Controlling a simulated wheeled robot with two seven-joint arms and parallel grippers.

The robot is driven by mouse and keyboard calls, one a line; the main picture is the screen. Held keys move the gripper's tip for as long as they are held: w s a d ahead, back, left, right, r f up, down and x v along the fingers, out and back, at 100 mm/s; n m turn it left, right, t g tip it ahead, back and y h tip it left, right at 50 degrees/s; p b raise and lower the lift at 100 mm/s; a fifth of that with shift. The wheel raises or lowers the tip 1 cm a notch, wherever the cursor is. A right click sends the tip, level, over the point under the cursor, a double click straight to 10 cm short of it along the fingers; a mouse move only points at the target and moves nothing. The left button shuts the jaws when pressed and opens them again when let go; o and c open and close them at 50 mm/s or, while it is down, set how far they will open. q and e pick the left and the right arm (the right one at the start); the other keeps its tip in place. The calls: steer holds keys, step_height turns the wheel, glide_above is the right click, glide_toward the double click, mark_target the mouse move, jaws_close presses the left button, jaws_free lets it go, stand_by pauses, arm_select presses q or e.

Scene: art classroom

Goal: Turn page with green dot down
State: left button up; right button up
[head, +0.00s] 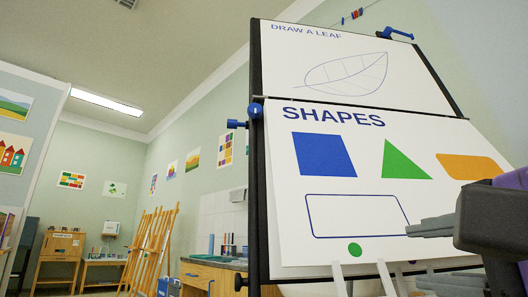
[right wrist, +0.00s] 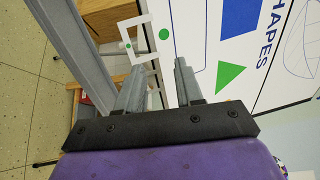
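The white SHAPES page (head: 300,225) hangs on the front of the easel, with a blue square, a green triangle, an orange shape and an outlined box. Its green dot (head: 355,249) is near the bottom edge; the dot also shows in the right wrist view (right wrist: 164,35). Above it is the page with a leaf drawing (head: 285,65). My right gripper (head: 412,229) is at the right, in front of the page's lower right part, fingers pointing left toward the dot. In the right wrist view its grey fingers (right wrist: 160,80) are apart, with nothing seen held. My left gripper is out of view.
The black easel frame (head: 256,160) has blue knobs at its left side and top. White prongs (head: 340,279) show below the page. Wooden easels (head: 150,245) and a sink counter (head: 205,277) stand behind to the left.

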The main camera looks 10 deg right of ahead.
steer(key=s+r+p, duration=0.2)
steer(key=s+p, duration=0.3)
steer(key=s, duration=0.5)
steer(key=shift+s+a, duration=0.15)
steer(key=shift+a, duration=0.1)
stand_by(0.9)
stand_by(0.4)
